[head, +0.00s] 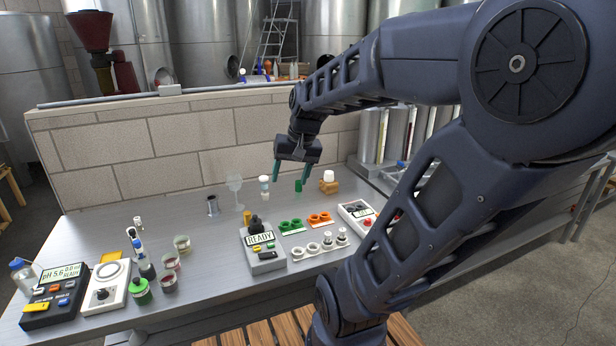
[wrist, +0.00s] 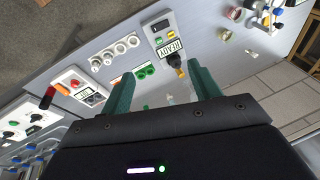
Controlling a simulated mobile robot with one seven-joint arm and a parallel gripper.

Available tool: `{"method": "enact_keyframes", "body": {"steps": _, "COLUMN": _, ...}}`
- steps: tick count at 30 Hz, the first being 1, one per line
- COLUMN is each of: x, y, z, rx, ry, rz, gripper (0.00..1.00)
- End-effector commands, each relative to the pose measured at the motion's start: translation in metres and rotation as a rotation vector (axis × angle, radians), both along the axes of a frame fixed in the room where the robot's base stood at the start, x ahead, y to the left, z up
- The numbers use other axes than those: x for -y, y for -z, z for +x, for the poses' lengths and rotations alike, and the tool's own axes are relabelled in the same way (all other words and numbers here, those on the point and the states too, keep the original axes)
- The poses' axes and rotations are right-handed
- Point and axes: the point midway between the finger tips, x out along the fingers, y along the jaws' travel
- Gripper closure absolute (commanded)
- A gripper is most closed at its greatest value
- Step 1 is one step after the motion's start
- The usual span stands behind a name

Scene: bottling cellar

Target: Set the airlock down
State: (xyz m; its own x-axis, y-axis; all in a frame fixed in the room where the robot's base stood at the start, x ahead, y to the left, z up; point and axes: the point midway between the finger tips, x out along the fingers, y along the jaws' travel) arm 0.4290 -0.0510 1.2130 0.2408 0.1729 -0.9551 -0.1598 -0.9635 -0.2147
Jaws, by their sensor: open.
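My gripper (head: 291,180) is open above the back of the steel bench (head: 190,240), its two green fingers pointing down. In the wrist view the fingers (wrist: 159,74) are spread, with nothing clearly held between them. A clear, stemmed, goblet-like piece (head: 235,186) stands left of the gripper; I cannot tell whether it is the airlock. Small pale, see-through shapes (wrist: 170,99) show between the fingers in the wrist view, too small to name. A small green cylinder (head: 298,186) appears near the right fingertip; I cannot tell if they touch.
A white-capped bottle (head: 264,183) stands left of the gripper, and an orange-brown block with a white top (head: 329,182) right of it. In front are a READY device (head: 264,258), green rings (head: 290,225) and orange rings (head: 319,218). A block wall (head: 170,145) runs behind.

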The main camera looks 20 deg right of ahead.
Motion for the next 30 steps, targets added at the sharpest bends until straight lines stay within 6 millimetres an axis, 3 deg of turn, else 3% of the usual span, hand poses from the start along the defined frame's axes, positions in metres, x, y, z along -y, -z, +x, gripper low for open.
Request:
{"method": "enact_keyframes", "body": {"steps": 3, "x": 0.010, "y": -0.006, "z": -0.022, "rx": 0.070, "ry": -0.059, "rz": -0.089, "gripper": 0.38}}
{"method": "enact_keyframes", "body": {"steps": 10, "x": 0.025, "y": -0.011, "z": -0.045, "rx": 0.154, "ry": -0.129, "rz": -0.207, "gripper": 0.38}}
{"method": "enact_keyframes", "body": {"steps": 30, "x": 0.029, "y": -0.011, "z": -0.050, "rx": 0.171, "ry": -0.144, "rz": -0.232, "gripper": 0.38}}
